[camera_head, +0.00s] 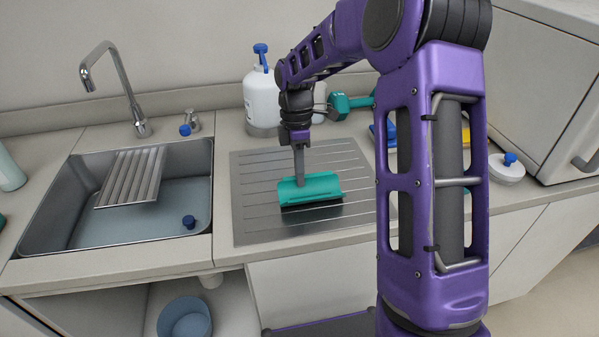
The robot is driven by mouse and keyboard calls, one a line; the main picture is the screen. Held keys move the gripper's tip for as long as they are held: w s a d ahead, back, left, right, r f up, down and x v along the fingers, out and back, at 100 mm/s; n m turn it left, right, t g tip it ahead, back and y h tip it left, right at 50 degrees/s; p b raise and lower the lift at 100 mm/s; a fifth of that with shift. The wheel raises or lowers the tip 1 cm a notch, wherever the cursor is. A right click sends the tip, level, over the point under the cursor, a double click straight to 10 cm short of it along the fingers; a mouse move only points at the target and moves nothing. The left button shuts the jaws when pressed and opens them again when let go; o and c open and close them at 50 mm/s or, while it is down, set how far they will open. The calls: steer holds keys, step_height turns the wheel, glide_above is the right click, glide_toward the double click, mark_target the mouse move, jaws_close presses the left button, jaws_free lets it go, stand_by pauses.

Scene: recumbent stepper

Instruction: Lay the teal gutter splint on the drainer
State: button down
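The teal gutter splint (322,189) is a short open channel, lying lengthwise left to right in the picture. It is over the front middle of the drainer (352,160), a grooved steel board right of the sink. A dark shadow or reflection shows just under the splint, and I cannot tell whether it touches the board. My gripper (299,180) points down and its fingers meet the splint's left part. It appears shut on the splint's back wall; the far finger is hidden.
Behind the drainer stand a white pump bottle (262,98) and a teal dumbbell (340,104). A white lidded tub (507,170) and cabinet are at right.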

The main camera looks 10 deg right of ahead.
steer(key=shift+f, duration=0.3)
stand_by(0.5)
steer(key=c, duration=0.7)
jaws_free()
steer(key=shift+o, duration=0.2)
steer(key=shift+r, duration=0.15)
steer(key=shift+p+v, duration=1.85)
steer(key=shift+v, duration=1.55)
